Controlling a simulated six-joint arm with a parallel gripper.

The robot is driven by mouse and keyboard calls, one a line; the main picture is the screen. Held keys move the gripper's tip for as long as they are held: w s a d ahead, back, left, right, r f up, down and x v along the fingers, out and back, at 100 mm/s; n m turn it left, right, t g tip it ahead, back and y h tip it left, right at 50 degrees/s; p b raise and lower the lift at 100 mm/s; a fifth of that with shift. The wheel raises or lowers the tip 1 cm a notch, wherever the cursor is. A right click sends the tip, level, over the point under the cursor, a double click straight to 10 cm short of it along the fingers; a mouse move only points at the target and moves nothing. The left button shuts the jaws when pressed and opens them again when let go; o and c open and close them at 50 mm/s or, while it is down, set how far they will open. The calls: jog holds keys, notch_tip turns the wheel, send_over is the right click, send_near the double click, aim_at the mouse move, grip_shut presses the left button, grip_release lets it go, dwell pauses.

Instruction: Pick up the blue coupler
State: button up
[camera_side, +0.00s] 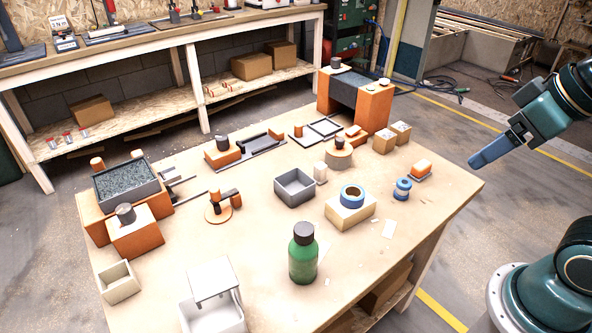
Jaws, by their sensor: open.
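Two blue things could be the coupler, and I cannot tell for certain which is. One is a small upright blue cylinder with a paler band (402,189), standing on the table near its right side. The other is a blue ring (352,190) lying flat on a pale wooden block (350,212), just left of the cylinder. My gripper (474,163) is open, at the right above the table's right edge, pointing down and left. It is apart from both blue things, and nothing shows between its fingers.
A green bottle (303,258) stands in front, left of the block. A grey open box (294,188) and a small white cylinder (320,173) stand left of the ring. An orange-topped piece (421,170) lies behind the blue cylinder. The table's right corner is clear.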

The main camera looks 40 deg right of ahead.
jog(key=shift+c, duration=1.2)
jog(key=m+g, duration=0.6)
jog(key=m, duration=1.5)
send_over(405, 182)
notch_tip(405, 182, down, 17)
jog(key=shift+r, duration=0.1)
jog(key=shift+f, duration=4.25)
